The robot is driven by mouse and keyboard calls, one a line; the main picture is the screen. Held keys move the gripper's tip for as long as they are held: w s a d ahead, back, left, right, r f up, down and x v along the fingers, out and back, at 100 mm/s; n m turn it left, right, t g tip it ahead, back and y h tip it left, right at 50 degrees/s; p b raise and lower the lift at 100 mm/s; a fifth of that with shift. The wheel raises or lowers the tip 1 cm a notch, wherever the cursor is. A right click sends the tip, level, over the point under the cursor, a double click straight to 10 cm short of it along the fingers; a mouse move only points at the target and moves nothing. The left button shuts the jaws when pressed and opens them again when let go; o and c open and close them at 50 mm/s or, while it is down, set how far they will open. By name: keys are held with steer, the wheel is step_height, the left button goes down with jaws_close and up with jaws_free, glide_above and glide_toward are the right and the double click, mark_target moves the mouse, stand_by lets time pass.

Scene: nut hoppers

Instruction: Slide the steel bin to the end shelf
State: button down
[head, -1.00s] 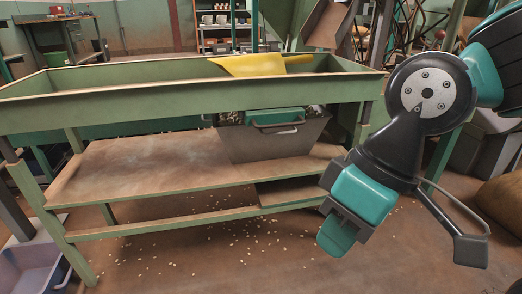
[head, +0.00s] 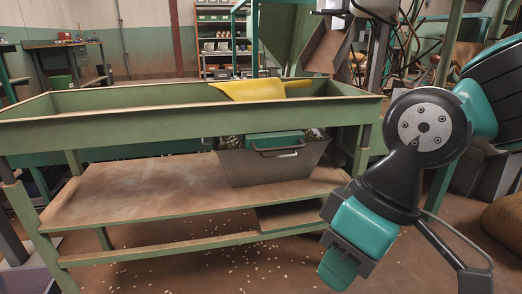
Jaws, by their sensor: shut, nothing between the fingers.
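The steel bin (head: 270,168) is a grey, tapered box with a handle on its front. It stands on the right part of the lower wooden shelf (head: 140,195), under the green trough table. A green block (head: 275,139) shows at its top, and pale bits show around it. The trough's front wall hides part of the bin's top. My gripper (head: 338,268) hangs at the lower right, in front of the table and apart from the bin. Its teal fingers are shut and empty.
A yellow scoop (head: 255,91) lies in the green trough (head: 150,132). Green legs (head: 40,225) hold up the table. A small lower ledge (head: 290,215) sits below the shelf at right. Pale nuts (head: 240,255) litter the floor. The shelf left of the bin is bare.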

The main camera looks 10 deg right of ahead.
steer(key=c, duration=1.8)
jaws_free()
steer(key=shift+c, duration=0.2)
steer(key=o, duration=0.4)
steer(key=shift+r, duration=0.1)
steer(key=shift+c, duration=0.2)
steer(key=o, duration=0.3)
step_height(320, 180, up, 12)
steer(key=p, duration=1.2)
steer(key=shift+f+b, duration=0.3)
steer(key=shift+f, duration=0.1)
